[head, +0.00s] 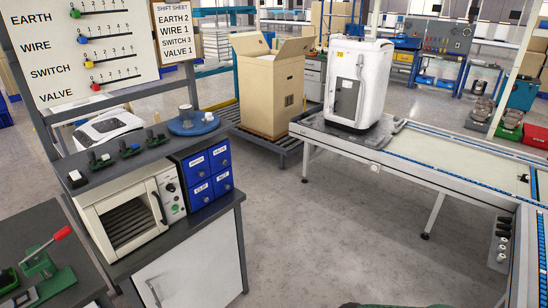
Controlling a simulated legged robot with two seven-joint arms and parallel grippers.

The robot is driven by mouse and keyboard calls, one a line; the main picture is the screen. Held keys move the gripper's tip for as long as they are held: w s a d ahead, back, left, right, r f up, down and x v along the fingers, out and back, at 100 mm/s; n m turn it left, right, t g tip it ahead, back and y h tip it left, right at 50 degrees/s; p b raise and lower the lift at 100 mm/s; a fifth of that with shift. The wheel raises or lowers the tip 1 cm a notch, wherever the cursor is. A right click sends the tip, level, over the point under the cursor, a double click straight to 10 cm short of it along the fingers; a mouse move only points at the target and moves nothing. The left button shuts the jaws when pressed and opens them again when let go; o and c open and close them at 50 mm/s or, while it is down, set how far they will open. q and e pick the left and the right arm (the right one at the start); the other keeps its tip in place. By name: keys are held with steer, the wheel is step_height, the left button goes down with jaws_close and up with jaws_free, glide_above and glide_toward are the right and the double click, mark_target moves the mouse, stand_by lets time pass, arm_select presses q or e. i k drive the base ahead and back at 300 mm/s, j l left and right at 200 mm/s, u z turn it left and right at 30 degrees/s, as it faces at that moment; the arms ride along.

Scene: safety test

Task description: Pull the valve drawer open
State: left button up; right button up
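A blue drawer cabinet (207,175) stands on the dark workbench at the left, right of a white oven. It has a two-by-two set of drawers, each with a small white label, and all look shut. The label of the upper right drawer (219,155) seems to read "VALVE", but the lettering is too small to be sure. The drawer fronts face me and nothing covers them. Neither of my grippers is in view.
The oven (127,215) has its door shut. A shelf (120,158) above holds small parts and a blue round stand (193,124). A wall board (78,45) lists VALVE 1. A cardboard box (268,85) and a conveyor (420,160) stand beyond clear floor (330,235).

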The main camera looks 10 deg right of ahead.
mark_target(219, 155)
steer(key=i+z, duration=0.2)
steer(key=i, duration=0.4)
steer(key=i+z, duration=0.15)
steer(key=i, duration=0.45)
steer(key=i+j+z, duration=0.2)
steer(key=i, duration=0.35)
